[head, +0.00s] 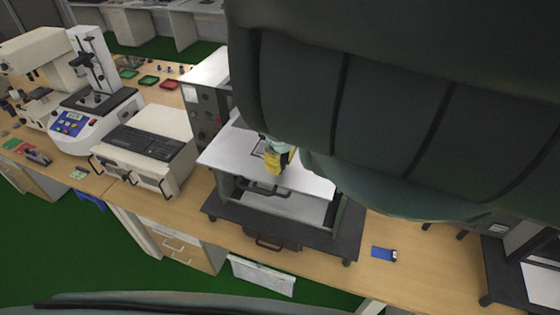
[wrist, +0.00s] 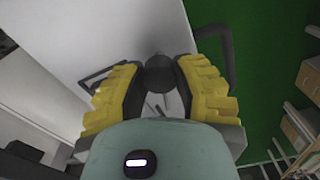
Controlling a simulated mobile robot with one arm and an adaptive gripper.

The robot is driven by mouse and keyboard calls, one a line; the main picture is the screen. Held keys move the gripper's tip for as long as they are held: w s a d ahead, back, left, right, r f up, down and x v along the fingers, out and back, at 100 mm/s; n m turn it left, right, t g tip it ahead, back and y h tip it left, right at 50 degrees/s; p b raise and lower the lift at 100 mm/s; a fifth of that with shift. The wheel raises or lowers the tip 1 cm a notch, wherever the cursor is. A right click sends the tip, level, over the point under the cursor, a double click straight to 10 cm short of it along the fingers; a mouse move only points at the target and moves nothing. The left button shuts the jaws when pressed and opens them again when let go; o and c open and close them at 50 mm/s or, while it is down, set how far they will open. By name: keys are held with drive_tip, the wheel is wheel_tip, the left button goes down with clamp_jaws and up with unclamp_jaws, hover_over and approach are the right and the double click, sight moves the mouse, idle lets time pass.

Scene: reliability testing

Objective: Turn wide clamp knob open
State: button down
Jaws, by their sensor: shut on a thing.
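The clamp knob (wrist: 160,76) is a dark round piece beside the white panel in the wrist view. My gripper (wrist: 161,88) has yellow fingers with black pads, and these are closed on the knob from both sides. In the head view my gripper (head: 279,161) is at the front part of the white-topped fixture (head: 225,158). The knob cannot be made out there. Much of my arm covers the right side of that view.
A dark bar handle (wrist: 229,55) is close to the right finger. The fixture stands on a dark base (head: 230,222) on a wooden bench. A cream unit (head: 165,125) stands at left.

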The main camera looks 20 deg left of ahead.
sight(281, 162)
drive_tip(key=shift+n, duration=1.5)
drive_tip(key=c, duration=0.6)
unclamp_jaws()
drive_tip(key=shift+c, duration=0.2)
wheel_tip(281, 162, up, 5)
drive_tip(key=shift+w, duration=0.15)
drive_tip(key=shift+r, duration=1.15)
